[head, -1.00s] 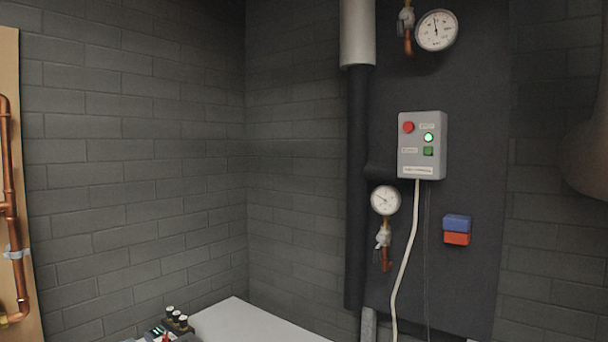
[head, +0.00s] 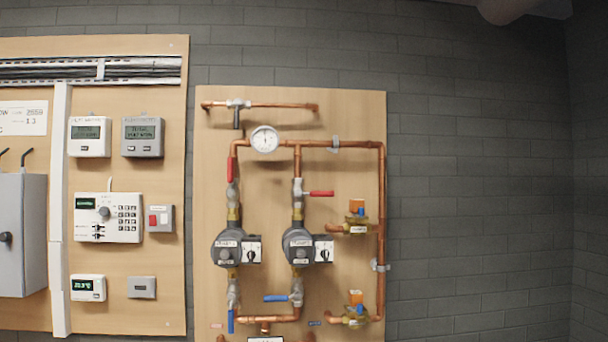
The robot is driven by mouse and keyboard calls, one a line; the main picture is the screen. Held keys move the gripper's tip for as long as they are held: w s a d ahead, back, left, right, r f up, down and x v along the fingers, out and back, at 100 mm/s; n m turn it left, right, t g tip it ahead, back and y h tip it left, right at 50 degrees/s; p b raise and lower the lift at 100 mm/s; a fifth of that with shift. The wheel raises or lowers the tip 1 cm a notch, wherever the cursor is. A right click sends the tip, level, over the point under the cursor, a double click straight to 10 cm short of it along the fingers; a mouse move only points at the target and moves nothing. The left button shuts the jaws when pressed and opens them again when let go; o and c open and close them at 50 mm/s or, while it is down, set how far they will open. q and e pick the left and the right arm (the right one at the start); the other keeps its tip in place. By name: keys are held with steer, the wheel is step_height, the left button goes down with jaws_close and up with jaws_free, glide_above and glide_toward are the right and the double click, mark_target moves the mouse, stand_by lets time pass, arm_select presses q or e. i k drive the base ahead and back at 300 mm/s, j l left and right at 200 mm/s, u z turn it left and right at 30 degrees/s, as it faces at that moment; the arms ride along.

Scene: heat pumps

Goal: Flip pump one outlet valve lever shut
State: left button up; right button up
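Two grey pumps, a left one (head: 227,248) and a right one (head: 297,246), sit on copper pipes on a wooden board. Their labels are too small to read, so I cannot tell which is pump one. Above the left pump a red lever (head: 231,168) stands upright, along its pipe. Above the right pump a red lever (head: 321,194) points right, across its pipe. Below the left pump a blue lever (head: 231,322) hangs down along the pipe. Below the right pump a blue lever (head: 276,298) points left, across the pipe. Neither gripper is in view.
A round gauge (head: 265,139) sits above the pumps. Two brass valves with orange caps, an upper (head: 357,219) and a lower (head: 355,311), are on the right. A control panel board (head: 150,65) and grey cabinet (head: 20,240) are left. The right wall is bare.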

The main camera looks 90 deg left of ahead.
mark_target(231, 193)
steer(key=u, duration=2.35)
